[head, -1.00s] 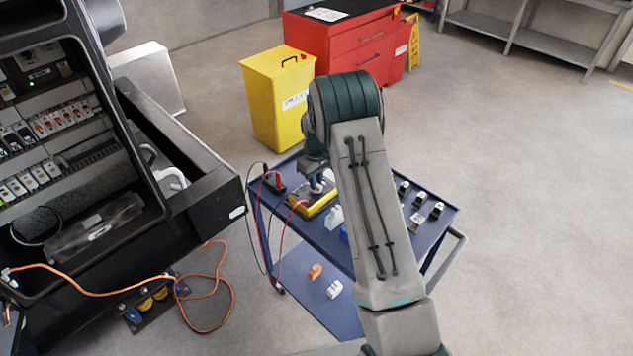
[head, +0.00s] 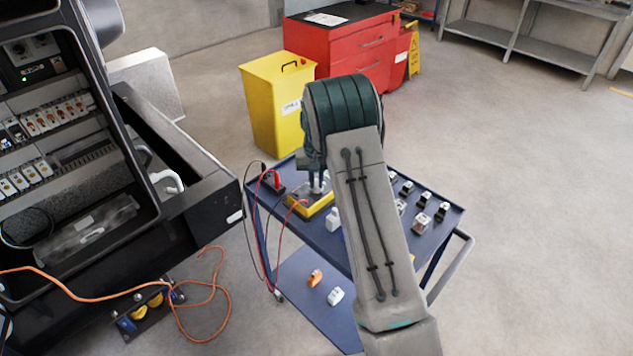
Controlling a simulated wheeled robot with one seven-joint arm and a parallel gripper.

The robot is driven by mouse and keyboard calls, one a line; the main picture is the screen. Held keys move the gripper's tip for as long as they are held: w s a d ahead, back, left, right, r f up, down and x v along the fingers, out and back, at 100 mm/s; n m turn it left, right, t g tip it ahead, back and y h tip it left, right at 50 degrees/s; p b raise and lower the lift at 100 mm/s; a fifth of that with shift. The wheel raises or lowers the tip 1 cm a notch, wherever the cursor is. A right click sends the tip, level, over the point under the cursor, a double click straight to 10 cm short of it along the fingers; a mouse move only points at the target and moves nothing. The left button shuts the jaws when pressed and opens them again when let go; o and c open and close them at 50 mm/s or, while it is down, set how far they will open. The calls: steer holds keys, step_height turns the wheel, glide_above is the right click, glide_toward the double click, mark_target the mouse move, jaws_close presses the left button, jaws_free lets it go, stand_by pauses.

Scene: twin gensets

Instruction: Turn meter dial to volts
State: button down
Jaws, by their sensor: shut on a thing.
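The yellow meter (head: 322,206) lies on the top of the blue cart, with red and black leads running from its left side. My gripper (head: 316,188) points down over the meter, its fingers at the meter's upper face. It is shut on what appears to be the meter dial, which the fingers and wrist hide. The dial's marks and setting cannot be read from here.
The blue cart (head: 440,215) also carries several small breakers and a red-and-black holder (head: 272,183). A black genset cabinet (head: 215,195) stands at left. A yellow bin (head: 275,110) and red tool chest (head: 350,45) stand behind. Floor at right is clear.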

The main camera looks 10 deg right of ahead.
mark_target(316, 183)
stand_by(0.3)
steer(key=c, duration=1.4)
jaws_free()
steer(key=shift+c, duration=0.2)
steer(key=shift+r, duration=0.15)
step_height(316, 183, up, 14)
steer(key=b, duration=0.1)
steer(key=shift+f+b, duration=0.2)
steer(key=shift+b, duration=0.1)
